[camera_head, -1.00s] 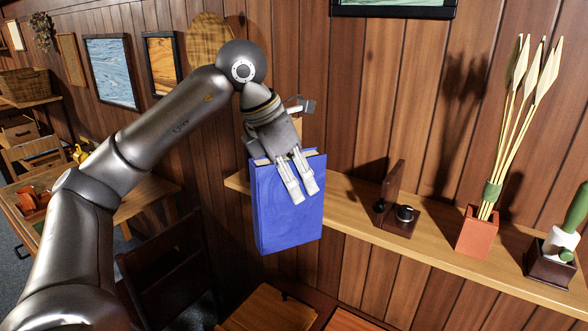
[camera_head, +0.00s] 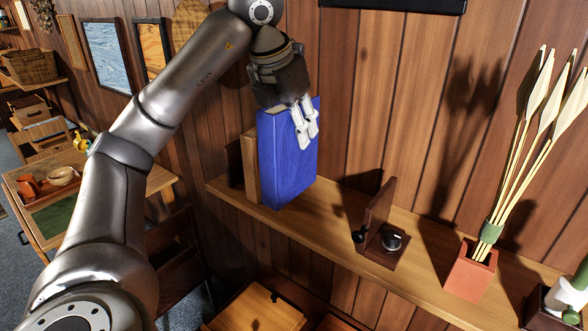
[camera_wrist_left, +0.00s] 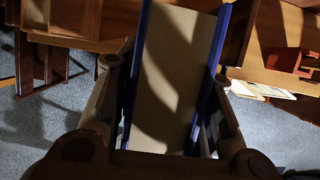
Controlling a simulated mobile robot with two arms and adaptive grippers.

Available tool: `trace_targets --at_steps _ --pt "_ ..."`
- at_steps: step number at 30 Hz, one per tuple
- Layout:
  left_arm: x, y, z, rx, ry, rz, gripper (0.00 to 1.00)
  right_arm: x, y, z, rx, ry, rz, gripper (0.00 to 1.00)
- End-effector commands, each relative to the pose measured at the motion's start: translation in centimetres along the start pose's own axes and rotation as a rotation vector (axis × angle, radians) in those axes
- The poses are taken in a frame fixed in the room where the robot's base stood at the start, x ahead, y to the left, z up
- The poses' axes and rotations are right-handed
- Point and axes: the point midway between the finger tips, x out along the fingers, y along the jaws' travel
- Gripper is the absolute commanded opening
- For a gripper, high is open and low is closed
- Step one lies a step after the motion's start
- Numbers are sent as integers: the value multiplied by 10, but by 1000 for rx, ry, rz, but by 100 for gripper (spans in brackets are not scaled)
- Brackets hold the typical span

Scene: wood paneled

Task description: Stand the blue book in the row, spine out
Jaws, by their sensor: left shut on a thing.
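The blue book (camera_head: 287,165) is upright in the head view, its broad blue face toward me. My left gripper (camera_head: 308,138) is shut on it from above, near its upper right edge. The book is at the shelf (camera_head: 335,205); I cannot tell whether its bottom touches the board. In the left wrist view, the book (camera_wrist_left: 172,75) is between the fingers, its pale page edges showing between two blue covers. A brown, book-like thing (camera_head: 250,165) stands on the shelf just left of it. My right gripper is not in view.
Right of the book, the shelf has free room up to a dark wooden stand (camera_head: 384,245) with a black knob. Farther right are a red pot (camera_head: 470,272) with tall pale stems and another planter. A table (camera_head: 45,232) with dishes is at the left.

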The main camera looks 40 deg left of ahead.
Motion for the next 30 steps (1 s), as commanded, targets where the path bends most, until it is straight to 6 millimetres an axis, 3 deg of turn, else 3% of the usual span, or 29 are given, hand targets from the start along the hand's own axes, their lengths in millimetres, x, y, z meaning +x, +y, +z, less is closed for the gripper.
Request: trace_targets --at_steps 7,10,18,30 --pt "44 28 31 -2 7 -5 2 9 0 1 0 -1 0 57" --pt "60 42 46 -3 9 -2 2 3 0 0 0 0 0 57" --pt "106 60 56 1 4 0 2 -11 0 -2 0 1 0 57" --pt "141 68 53 2 4 2 2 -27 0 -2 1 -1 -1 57"
